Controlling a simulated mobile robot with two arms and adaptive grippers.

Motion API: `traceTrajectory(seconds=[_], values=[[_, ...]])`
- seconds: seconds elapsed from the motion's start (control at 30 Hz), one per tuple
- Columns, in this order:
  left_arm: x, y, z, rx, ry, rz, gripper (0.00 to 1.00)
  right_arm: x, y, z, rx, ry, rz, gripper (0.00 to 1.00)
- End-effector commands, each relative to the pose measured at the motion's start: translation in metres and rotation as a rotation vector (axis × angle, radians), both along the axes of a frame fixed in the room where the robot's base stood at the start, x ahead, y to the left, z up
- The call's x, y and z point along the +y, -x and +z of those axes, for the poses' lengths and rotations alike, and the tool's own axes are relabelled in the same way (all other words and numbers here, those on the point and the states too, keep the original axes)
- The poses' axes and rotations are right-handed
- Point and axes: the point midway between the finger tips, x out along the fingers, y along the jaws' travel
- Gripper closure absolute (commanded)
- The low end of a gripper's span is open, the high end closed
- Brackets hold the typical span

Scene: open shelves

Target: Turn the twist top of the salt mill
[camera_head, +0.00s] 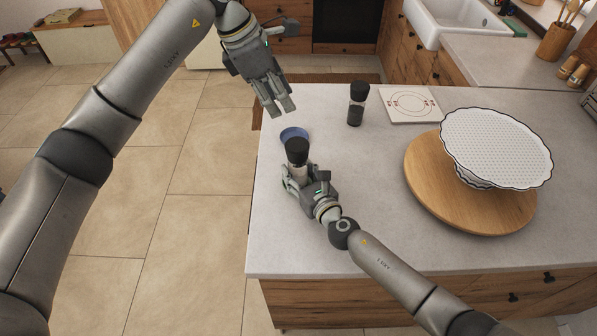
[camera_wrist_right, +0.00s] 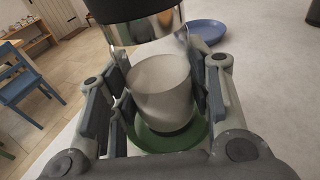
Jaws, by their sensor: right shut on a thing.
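The salt mill has a black twist top (camera_head: 296,150) and a pale, see-through body (camera_head: 298,171). It stands near the left edge of the grey counter. My right gripper (camera_head: 299,180) is shut around the body, below the top. In the right wrist view the body (camera_wrist_right: 160,88) sits between the fingers, with the black top and a shiny collar (camera_wrist_right: 148,28) above. A green round base or dish (camera_wrist_right: 168,137) shows beneath it. My left gripper (camera_head: 281,108) hangs in the air above and beyond the mill, holding nothing visible; its finger gap is unclear.
A blue dish (camera_head: 294,133) lies just behind the salt mill. A dark-topped second mill (camera_head: 357,103) stands farther back, beside a white patterned board (camera_head: 409,104). A round wooden board (camera_head: 428,185) bears a white scalloped stand (camera_head: 497,147) at right. The front counter (camera_head: 300,250) is clear.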

Motion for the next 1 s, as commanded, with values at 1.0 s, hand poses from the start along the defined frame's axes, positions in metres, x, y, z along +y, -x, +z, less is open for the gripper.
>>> traceTrajectory(seconds=[1.0], values=[[-0.009, -0.001, -0.077, 0.061, 0.054, 0.645, 0.24, 0.0, 0.0, -0.001, 0.001, 0.001, -0.001, 0.69]])
